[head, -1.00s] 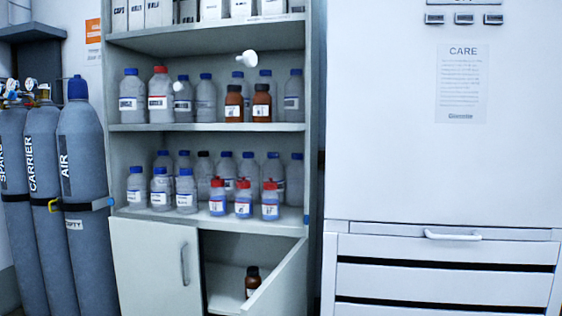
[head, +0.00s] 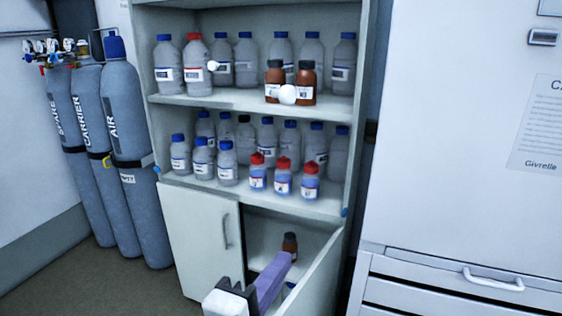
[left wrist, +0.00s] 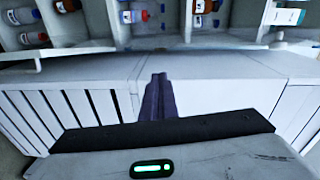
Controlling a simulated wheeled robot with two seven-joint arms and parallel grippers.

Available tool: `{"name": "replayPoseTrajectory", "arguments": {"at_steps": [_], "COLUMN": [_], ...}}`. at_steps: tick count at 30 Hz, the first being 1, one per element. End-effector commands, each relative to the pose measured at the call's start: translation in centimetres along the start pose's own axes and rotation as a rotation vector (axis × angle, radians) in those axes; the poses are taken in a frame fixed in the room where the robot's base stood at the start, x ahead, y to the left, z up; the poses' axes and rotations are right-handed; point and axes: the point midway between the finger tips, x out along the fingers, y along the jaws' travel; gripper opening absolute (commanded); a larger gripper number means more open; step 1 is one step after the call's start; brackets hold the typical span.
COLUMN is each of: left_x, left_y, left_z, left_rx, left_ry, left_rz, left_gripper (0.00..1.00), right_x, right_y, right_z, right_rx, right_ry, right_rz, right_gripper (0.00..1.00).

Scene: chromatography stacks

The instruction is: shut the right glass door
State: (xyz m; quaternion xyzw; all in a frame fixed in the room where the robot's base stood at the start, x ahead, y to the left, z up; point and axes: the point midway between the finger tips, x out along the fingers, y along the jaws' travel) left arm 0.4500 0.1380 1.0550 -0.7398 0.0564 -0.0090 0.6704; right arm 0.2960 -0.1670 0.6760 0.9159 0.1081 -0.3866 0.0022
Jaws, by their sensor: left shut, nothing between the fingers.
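The upper cabinet's glass is almost invisible, but two white knobs show before the bottle shelves in the head view. The right glass door's knob (head: 287,94) looks larger and nearer than the left door's knob (head: 213,65), so the right door seems to stand open; its pane edges cannot be made out. My left gripper (head: 283,262) has purple fingers, shut and empty, low in front of the cabinet, well below the right knob. Its closed fingers also show in the left wrist view (left wrist: 158,85), pointing towards bottle shelves. My right gripper is not in view.
The lower right opaque door (head: 318,278) stands open beside my left gripper; the lower left door (head: 202,240) is shut. Bottles fill the cabinet shelves (head: 255,101). Gas cylinders (head: 125,150) stand left, a white fridge-like unit (head: 450,170) right. Floor shows at lower left.

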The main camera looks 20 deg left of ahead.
Motion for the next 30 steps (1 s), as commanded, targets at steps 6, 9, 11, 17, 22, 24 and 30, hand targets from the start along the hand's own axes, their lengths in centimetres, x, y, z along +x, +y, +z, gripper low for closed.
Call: {"name": "replayPoseTrajectory", "arguments": {"at_steps": [6, 9, 11, 17, 22, 24, 30], "left_x": [0.0, 0.8, 1.5, 3.3, 4.2, 4.4, 6.3], "left_y": [-4.4, -4.2, -4.2, -3.8, -3.9, -3.9, -4.7], "left_z": [-0.1, 0.0, 0.0, 0.3, 0.4, 0.3, 0.1], "left_rx": [0.104, 0.105, 0.105, 0.094, 0.091, 0.093, 0.103], "left_ry": [-0.019, -0.02, -0.02, -0.03, -0.031, -0.028, -0.021], "left_rz": [-0.067, -0.069, -0.071, -0.075, -0.075, -0.074, -0.063], "left_gripper": [0.0, 0.0, 0.0, 0.0, 0.0, 0.0, 0.0], "right_x": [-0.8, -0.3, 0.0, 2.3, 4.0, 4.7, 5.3], "right_y": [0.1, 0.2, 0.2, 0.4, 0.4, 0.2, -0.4], "right_z": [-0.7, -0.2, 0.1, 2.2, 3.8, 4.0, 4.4], "right_rx": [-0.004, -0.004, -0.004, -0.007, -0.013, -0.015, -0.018], "right_ry": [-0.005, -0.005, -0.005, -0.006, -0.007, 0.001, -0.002], "right_rz": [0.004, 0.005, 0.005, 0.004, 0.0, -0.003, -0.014], "right_gripper": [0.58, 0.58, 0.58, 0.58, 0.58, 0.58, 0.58]}}
